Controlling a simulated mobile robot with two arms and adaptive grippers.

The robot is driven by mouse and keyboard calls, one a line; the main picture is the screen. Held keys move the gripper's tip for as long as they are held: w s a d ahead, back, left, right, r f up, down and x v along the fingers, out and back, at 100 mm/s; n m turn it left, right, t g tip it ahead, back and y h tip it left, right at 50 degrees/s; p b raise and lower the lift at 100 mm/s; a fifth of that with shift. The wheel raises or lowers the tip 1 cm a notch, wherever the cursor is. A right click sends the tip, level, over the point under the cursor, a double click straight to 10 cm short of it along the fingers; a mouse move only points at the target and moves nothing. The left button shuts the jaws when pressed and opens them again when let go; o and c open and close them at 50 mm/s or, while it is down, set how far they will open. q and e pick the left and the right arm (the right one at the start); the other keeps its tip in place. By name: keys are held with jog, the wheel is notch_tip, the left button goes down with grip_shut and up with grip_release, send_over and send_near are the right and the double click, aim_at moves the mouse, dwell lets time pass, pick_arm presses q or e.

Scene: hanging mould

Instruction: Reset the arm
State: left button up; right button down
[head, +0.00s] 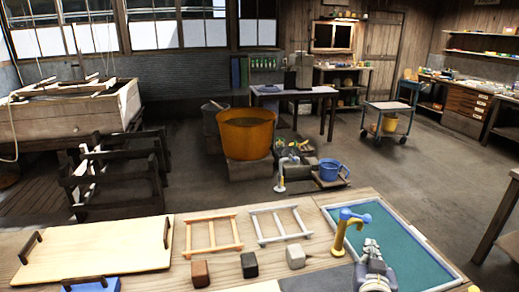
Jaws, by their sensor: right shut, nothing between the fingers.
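My right gripper (371,246) shows at the bottom of the head view, right of centre. It is grey, its fingers are shut, and nothing is between them. It points away from me over the front of the wooden table (190,279), near the left edge of a teal-bottomed basin (405,246). A yellow tap-like thing with a blue top (342,234) stands just beyond it to the left, seemingly apart from the fingers. My left gripper is not in view.
On the table are a pale board with dark handles (100,252), two wooden frames (212,234) (280,224), and small blocks in brown (200,274), black (249,265) and white (296,256). An orange tub (245,133) stands beyond.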

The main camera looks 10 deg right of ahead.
jog(key=s+a+f+n+g+y, duration=0.25)
jog(key=s+a+f, duration=0.3)
jog(key=s, duration=0.35)
jog(key=s+a+f+n+g+y, duration=0.2)
jog(key=s+a+f+g, duration=0.3)
jog(key=s, duration=0.4)
jog(key=s+a+f+n+g+y, duration=0.3)
jog(key=s+a+f, duration=0.1)
jog(key=s+f, duration=0.4)
notch_tip(320, 180, down, 25)
jog(key=s+g, duration=0.1)
jog(key=s, duration=0.2)
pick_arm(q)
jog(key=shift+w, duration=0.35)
pick_arm(e)
jog(key=s+d+f+g, duration=0.1)
jog(key=s+d+f, duration=0.2)
jog(key=s+f, duration=1.3)
jog(key=shift+s, duration=0.4)
